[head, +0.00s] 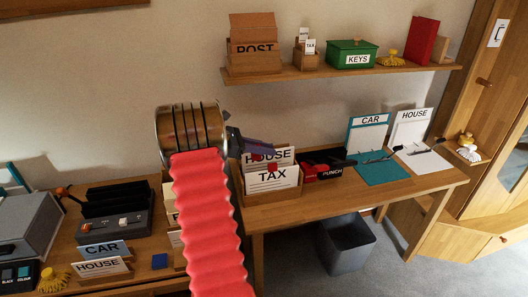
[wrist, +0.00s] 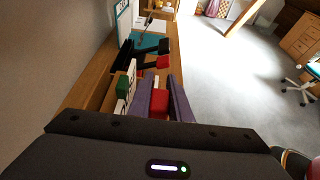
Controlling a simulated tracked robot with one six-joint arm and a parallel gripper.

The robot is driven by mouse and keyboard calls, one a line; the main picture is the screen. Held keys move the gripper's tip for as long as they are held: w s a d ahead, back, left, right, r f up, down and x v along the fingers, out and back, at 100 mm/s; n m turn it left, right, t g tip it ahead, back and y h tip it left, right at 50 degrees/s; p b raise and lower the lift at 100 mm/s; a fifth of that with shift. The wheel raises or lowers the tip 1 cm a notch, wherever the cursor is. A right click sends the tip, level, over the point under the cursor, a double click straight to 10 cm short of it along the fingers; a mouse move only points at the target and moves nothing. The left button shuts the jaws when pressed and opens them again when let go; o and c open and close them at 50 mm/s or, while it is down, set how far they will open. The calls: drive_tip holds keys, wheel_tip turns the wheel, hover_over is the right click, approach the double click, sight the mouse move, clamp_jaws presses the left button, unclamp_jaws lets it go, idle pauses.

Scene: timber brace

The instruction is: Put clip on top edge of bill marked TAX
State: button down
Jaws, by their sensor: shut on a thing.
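The bill marked TAX (head: 272,179) stands upright in a wooden holder (head: 272,194) on the desk, in front of the bill marked HOUSE (head: 283,155). My gripper (head: 262,147), with purple fingers, reaches from the left over the bills and partly covers the HOUSE bill. In the wrist view, my gripper (wrist: 166,94) is shut on a red clip (wrist: 159,104). In the head view, the red clip (head: 272,167) shows at the top edge of the TAX bill, with another red patch just left. I cannot tell whether the clip grips the paper.
A black and red punch (head: 322,168) stands right of the holder. Farther right are a CAR clipboard (head: 368,135) and a HOUSE clipboard (head: 410,128). A shelf (head: 340,73) with boxes hangs above. A grey bin (head: 346,245) stands below the desk.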

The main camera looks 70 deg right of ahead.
drive_tip(key=shift+w+f, duration=0.15)
drive_tip(key=shift+f, duration=0.4)
drive_tip(key=shift+w+f, duration=0.1)
drive_tip(key=shift+f, duration=2.1)
drive_tip(key=shift+f, duration=1.7)
idle(1.0)
drive_tip(key=c, duration=1.6)
unclamp_jaws()
drive_tip(key=shift+o, duration=0.7)
drive_tip(key=o, duration=0.4)
drive_tip(key=shift+r, duration=0.1)
